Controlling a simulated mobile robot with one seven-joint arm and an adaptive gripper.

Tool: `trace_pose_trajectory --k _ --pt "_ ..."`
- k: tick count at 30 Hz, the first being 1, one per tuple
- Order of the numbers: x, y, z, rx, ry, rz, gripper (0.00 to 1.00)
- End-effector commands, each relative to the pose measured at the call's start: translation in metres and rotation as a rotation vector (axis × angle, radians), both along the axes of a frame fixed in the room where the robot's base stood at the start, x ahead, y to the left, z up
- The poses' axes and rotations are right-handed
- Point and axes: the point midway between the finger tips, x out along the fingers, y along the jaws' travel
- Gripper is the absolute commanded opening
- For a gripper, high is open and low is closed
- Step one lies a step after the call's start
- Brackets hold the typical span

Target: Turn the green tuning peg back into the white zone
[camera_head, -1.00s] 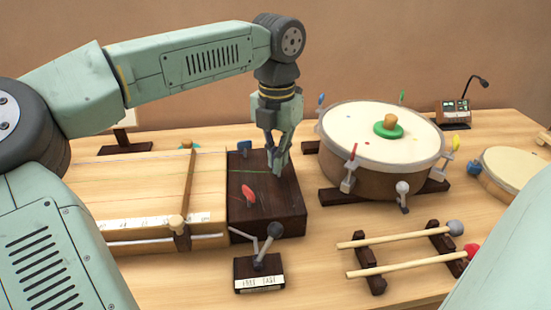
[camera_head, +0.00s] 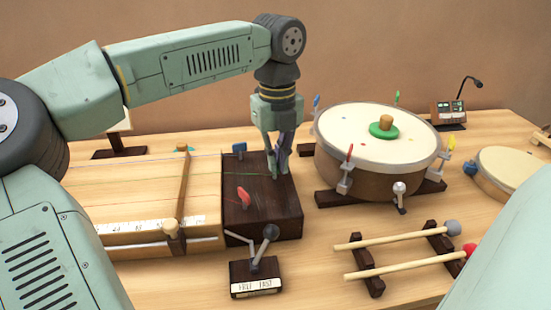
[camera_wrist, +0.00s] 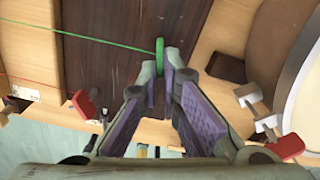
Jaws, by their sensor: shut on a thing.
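The green tuning peg (camera_wrist: 159,47) stands on the dark wooden block (camera_head: 262,220) at the right end of the stringed box. A green string runs to it from the left in the wrist view. My gripper (camera_wrist: 163,66) points down over the block and is shut on the green peg, with a fingertip on each side of it. In the head view my gripper (camera_head: 276,172) largely hides this peg. A red peg (camera_head: 243,194) and a blue peg (camera_head: 239,148) stand on the same block, apart from my gripper. I cannot make out a white zone around the green peg.
A large drum (camera_head: 375,165) with coloured keys stands close to the right of the block. A small lever box (camera_head: 257,279) stands in front, and two mallets (camera_head: 400,265) lie on a rack at front right. The stringed box (camera_head: 130,190) extends left.

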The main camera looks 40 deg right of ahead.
Motion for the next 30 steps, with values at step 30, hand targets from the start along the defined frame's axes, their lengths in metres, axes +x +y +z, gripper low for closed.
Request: trace_pose_trajectory --k 30 --pt "0.0008 -0.0065 0.0006 -0.002 -0.001 0.581 0.00"
